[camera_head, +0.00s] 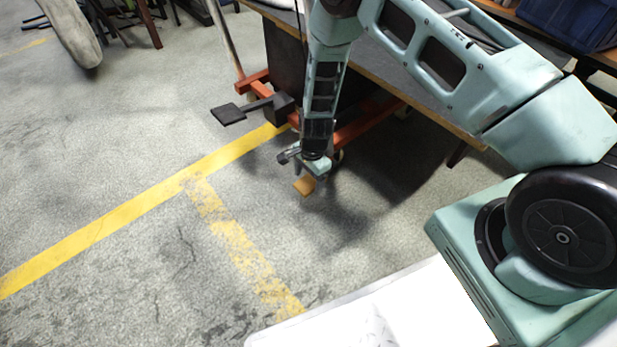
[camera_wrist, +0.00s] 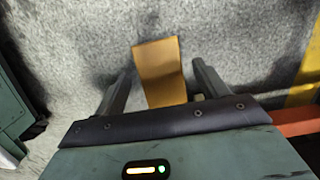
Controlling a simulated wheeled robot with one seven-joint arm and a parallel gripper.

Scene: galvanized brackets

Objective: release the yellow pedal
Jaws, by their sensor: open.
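The yellow pedal (camera_head: 304,186) is a small flat orange-yellow plate just above the floor, below my gripper (camera_head: 303,164) in the head view. In the wrist view the pedal (camera_wrist: 160,71) lies between and ahead of the two fingers of my gripper (camera_wrist: 163,82). A gap shows on each side of it, so the fingers appear apart from it. My gripper is open and empty. The pedal's near end and its mounting are hidden by the gripper.
A black pedal (camera_head: 229,114) sticks out on an arm from a dark block at the left of the orange-red frame (camera_head: 366,124). A workbench (camera_head: 398,84) stands above that frame. Open floor with yellow lines (camera_head: 110,219) lies to the left.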

